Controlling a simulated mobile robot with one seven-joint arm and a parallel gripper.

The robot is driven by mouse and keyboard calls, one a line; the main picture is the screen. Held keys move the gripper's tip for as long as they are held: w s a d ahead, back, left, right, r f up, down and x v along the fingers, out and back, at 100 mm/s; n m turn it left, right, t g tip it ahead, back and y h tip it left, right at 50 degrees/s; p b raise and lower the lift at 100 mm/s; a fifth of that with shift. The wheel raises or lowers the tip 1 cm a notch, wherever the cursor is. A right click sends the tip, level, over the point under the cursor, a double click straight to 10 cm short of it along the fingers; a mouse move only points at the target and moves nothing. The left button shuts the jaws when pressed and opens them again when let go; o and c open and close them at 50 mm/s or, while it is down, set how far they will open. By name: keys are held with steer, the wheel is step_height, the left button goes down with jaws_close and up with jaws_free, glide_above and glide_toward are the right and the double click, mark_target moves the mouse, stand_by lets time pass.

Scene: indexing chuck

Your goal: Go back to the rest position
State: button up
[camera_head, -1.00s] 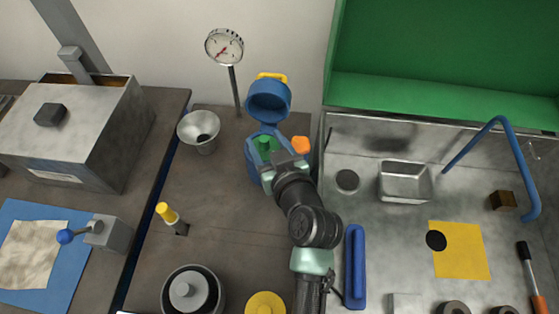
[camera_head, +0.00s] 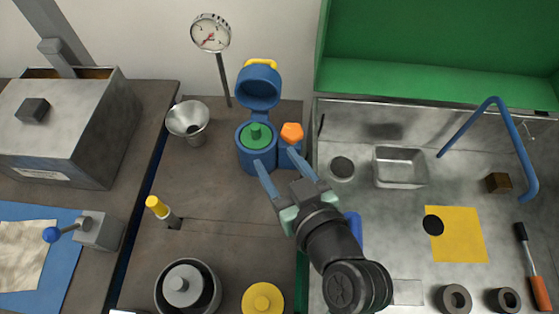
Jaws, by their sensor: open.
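My gripper (camera_head: 278,168) is open, its two blue fingers apart and nothing between them. It is in the middle of the head view, just in front of the indexing chuck. The chuck is a blue round housing (camera_head: 243,160) with a green piece (camera_head: 256,135) inside and an orange knob (camera_head: 292,132) on its right side. Its blue lid (camera_head: 258,87) with a yellow handle stands raised behind. My fingertips appear close to the housing's front right; whether they touch it I cannot tell.
A metal funnel (camera_head: 188,121) and a dial gauge (camera_head: 210,33) stand left of the chuck. A yellow-topped peg (camera_head: 157,207), a dark round pot (camera_head: 187,288) and a yellow disc (camera_head: 263,299) are nearer. A steel sink surface (camera_head: 390,222) with a blue pipe (camera_head: 518,150) lies right.

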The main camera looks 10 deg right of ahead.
stand_by(0.3)
steer(key=w+a+r+m+t+h, duration=0.1)
steer(key=w+r+t, duration=0.3)
steer(key=r, duration=1)
steer(key=w+r+t+h, duration=0.1)
steer(key=w+r+t, duration=0.2)
steer(key=r, duration=1.1)
steer(key=s+a+r+m+t+h, duration=0.1)
steer(key=s+r+t, duration=0.2)
steer(key=r, duration=0.7)
steer(key=s+a+r+m+t+h, duration=0.1)
steer(key=s+r+t, duration=0.3)
steer(key=r, duration=0.7)
steer(key=shift+s+a+p, duration=0.3)
steer(key=shift+s+p, duration=0.1)
steer(key=shift+s, duration=0.25)
steer(key=shift+s+r, duration=0.1)
steer(key=shift+r, duration=0.1)
steer(key=shift+c, duration=0.8)
steer(key=shift+f, duration=0.1)
